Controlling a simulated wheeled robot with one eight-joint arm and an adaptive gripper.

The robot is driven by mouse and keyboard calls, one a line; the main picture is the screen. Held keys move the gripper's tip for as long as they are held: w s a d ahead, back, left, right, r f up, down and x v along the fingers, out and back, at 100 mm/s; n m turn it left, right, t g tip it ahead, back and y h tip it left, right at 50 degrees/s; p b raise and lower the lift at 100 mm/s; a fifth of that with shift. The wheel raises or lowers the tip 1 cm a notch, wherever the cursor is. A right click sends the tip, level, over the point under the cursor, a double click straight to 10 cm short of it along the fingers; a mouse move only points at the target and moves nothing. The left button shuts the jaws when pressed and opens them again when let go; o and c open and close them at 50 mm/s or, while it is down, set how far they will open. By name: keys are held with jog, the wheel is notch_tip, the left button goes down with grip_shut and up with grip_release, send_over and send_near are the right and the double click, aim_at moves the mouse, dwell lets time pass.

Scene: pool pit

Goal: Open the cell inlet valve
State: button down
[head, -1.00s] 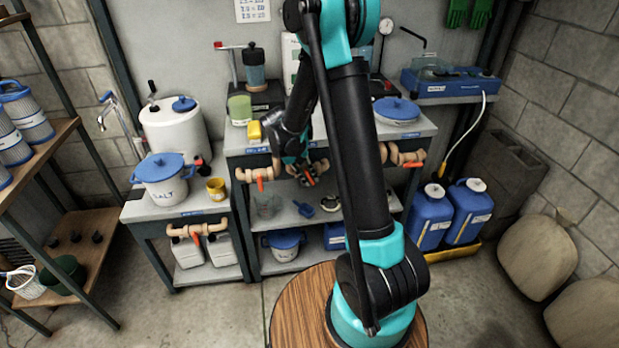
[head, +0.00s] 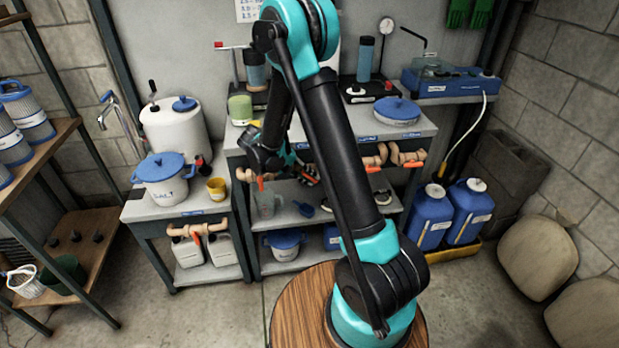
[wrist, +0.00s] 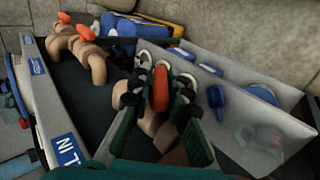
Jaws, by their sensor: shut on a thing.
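My gripper (wrist: 160,90) is shut on an orange valve handle (wrist: 161,78) in the wrist view, with a finger on each side. Under it is a beige pipe valve body (wrist: 148,122), partly hidden by the fingers. In the head view my gripper (head: 306,174) is at the front of the middle bench, below its top edge, and mostly hides this valve. A blue label (wrist: 67,150) on the bench edge is only partly readable, so I cannot confirm the valve's name. How far the handle is turned cannot be told.
Similar valves with orange handles sit on both sides: one to the left (head: 243,175), one to the right (head: 407,156). The shelf below holds a clear jug (head: 267,204) and a blue scoop (head: 304,209).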

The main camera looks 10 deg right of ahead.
jog(key=c, duration=1.5)
grip_release()
jog(key=shift+c, duration=0.2)
jog(key=v, duration=1.2)
jog(key=shift+r, duration=0.1)
